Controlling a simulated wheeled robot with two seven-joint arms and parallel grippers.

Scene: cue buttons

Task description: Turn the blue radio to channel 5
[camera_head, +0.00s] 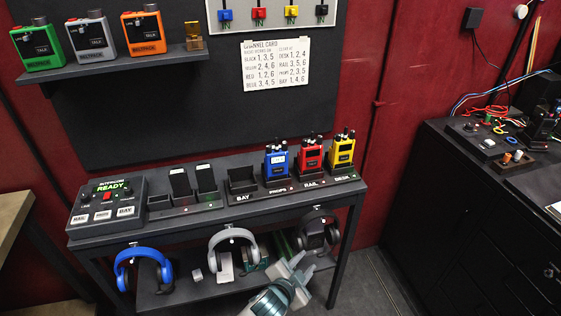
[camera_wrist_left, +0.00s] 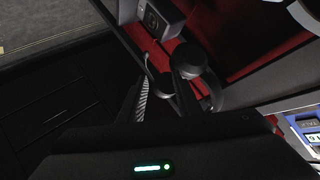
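The blue radio (camera_head: 276,163) stands upright in a dock slot labelled PROPS on the dark console table, in the head view. Its channel display is too small to read there. A blue-edged device with a lit display, probably this radio, is cut off at the right edge of the left wrist view (camera_wrist_left: 305,132). My left gripper (camera_head: 291,266) is low in front of the table, below and apart from the radio, by the lower shelf. Its fingers look spread and empty. My right gripper is not in view.
A red radio (camera_head: 310,157) and yellow radio (camera_head: 341,153) stand right of the blue one. An empty BAY slot (camera_head: 242,182) is to its left. Headphones (camera_head: 234,247) hang under the tabletop near my gripper. A channel card (camera_head: 276,65) hangs on the wall. An intercom box (camera_head: 108,202) sits left.

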